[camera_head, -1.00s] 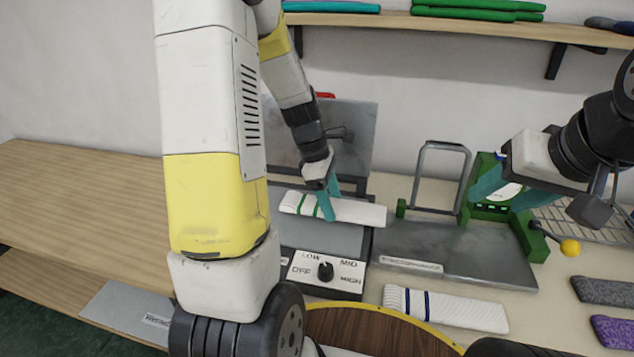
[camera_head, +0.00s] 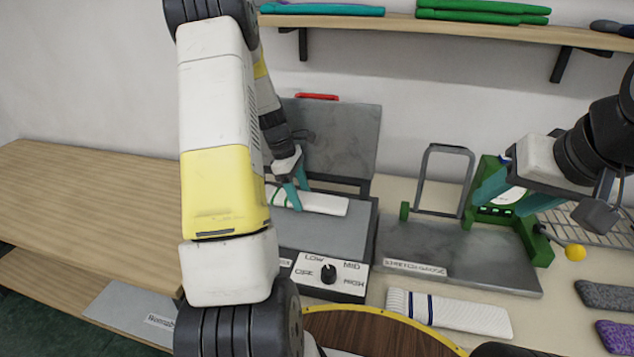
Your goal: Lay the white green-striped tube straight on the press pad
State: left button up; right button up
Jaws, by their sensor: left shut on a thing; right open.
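The white green-striped tube (camera_head: 322,203) lies crosswise over the back part of the grey press pad (camera_head: 318,232). Its striped left end is partly hidden by my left gripper and arm. My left gripper (camera_head: 288,203), with teal fingers, is shut on the tube near the green stripes. I cannot tell whether the tube touches the pad. The press lid (camera_head: 345,135) stands open behind it. My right gripper (camera_head: 505,198) is open in front of the green stretch gauge frame, with no tube between its fingers.
The press's dial panel (camera_head: 328,275) is at its front. The stretch gauge plate (camera_head: 450,255) stands to the right. A white blue-striped tube (camera_head: 450,312) lies in front of it. Grey (camera_head: 605,295) and purple (camera_head: 615,336) tubes lie far right. A bare wooden surface (camera_head: 90,205) is at left.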

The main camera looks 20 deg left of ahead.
pick_arm(q)
jog(key=o, duration=1.3)
jog(key=shift+f, duration=0.15)
jog(key=v, duration=1.2)
jog(key=s+d+r+m+t, duration=0.1)
jog(key=s+d+r+m, duration=0.3)
jog(key=r, duration=0.3)
jog(key=s+d+r+m+t, duration=0.1)
jog(key=s+d+r+m, duration=0.1)
jog(key=s+d+m, duration=0.2)
jog(key=s+d+r+m+t, duration=0.2)
jog(key=s+d+m, duration=0.2)
jog(key=s+m, duration=0.2)
jog(key=s+d+r+m+t+y, duration=0.1)
jog(key=s+d+m, duration=0.3)
jog(key=s, duration=0.4)
jog(key=shift+s+d+r+m+t, duration=0.15)
jog(key=shift+s+r+m+t, duration=0.3)
jog(key=shift+r+m, duration=0.2)
